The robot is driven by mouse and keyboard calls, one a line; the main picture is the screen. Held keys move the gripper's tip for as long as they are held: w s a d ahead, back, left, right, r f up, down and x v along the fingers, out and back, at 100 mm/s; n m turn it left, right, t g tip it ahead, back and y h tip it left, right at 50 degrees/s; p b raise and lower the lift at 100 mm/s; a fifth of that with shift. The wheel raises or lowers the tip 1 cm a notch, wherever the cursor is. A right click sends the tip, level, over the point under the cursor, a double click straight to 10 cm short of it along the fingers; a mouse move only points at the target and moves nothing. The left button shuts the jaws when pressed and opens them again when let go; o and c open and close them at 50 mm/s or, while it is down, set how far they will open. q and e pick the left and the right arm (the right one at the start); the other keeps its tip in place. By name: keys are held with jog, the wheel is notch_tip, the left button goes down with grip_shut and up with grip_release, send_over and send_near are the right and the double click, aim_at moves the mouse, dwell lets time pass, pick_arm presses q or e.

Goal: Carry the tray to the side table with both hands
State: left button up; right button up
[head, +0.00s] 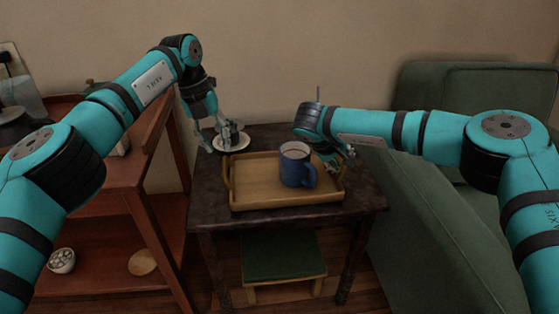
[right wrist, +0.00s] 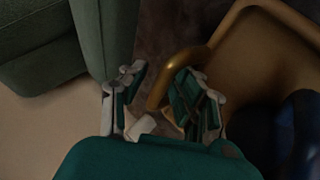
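The wooden tray (head: 262,197) rests flat on the dark side table (head: 370,196). A blue mug (head: 296,167) stands upright on the tray. My left gripper (head: 215,141) is open and empty above the tray's left end, apart from the left handle (head: 226,175). My right gripper (head: 338,158) is at the tray's right end. In the right wrist view my right gripper (right wrist: 158,98) has its fingers spread apart. The right handle (right wrist: 173,76) shows close to its right finger; I cannot tell whether they touch.
A reddish wooden shelf (head: 110,205) stands left, a green sofa (head: 430,215) right. A green-topped stool (head: 283,257) is under the table.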

jog(key=v, duration=1.1)
jog(key=shift+a+r, duration=0.15)
jog(key=shift+r, duration=0.1)
